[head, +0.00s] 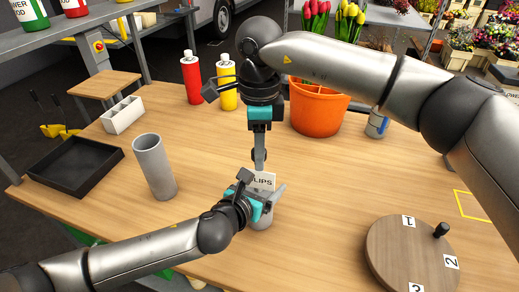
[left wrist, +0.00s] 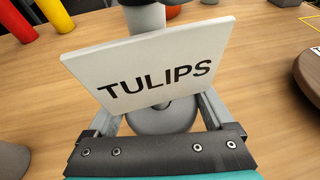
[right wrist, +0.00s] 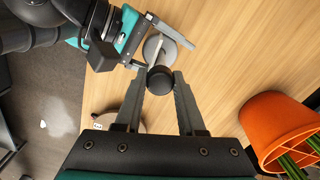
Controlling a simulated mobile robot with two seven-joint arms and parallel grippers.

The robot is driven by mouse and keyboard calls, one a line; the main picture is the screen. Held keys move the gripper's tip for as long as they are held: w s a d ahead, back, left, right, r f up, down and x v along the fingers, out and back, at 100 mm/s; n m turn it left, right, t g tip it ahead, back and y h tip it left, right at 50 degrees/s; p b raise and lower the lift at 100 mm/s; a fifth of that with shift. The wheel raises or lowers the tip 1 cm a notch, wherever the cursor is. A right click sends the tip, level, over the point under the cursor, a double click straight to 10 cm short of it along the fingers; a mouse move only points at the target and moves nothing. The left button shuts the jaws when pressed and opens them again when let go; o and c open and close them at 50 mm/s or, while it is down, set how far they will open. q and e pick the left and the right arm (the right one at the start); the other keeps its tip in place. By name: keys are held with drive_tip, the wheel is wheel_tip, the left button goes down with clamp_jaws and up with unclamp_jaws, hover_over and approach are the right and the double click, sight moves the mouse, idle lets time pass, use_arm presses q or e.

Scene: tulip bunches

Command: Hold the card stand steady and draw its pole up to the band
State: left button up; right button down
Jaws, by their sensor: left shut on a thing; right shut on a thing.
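The card stand has a white card (head: 263,181) reading TULIPS and a round grey base (head: 261,221) on the table. In the left wrist view the card (left wrist: 150,75) is slightly tilted in front of the base (left wrist: 163,118). My left gripper (head: 264,203) is shut on the base, low down, with a finger on each side. My right gripper (head: 259,162) points down from above, shut on the top of the pole. In the right wrist view the dark round pole top (right wrist: 160,80) sits between the fingertips. The card hides the pole; I cannot make out the band.
A grey cylinder (head: 153,166) and black tray (head: 75,168) stand left. A numbered wooden turntable (head: 405,255) is at front right. Red (head: 191,79) and yellow (head: 226,84) bottles and an orange bucket (head: 317,110) stand behind. Bare wood lies between stand and turntable.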

use_arm(q)
drive_tip(key=shift+f, duration=0.1)
use_arm(e)
drive_tip(key=shift+r, duration=1.95)
drive_tip(key=c, duration=0.5)
unclamp_jaws()
wheel_tip(320, 180, up, 12)
use_arm(q)
drive_tip(key=o, duration=1.6)
drive_tip(key=shift+c, duration=0.2)
drive_tip(key=shift+s, duration=0.1)
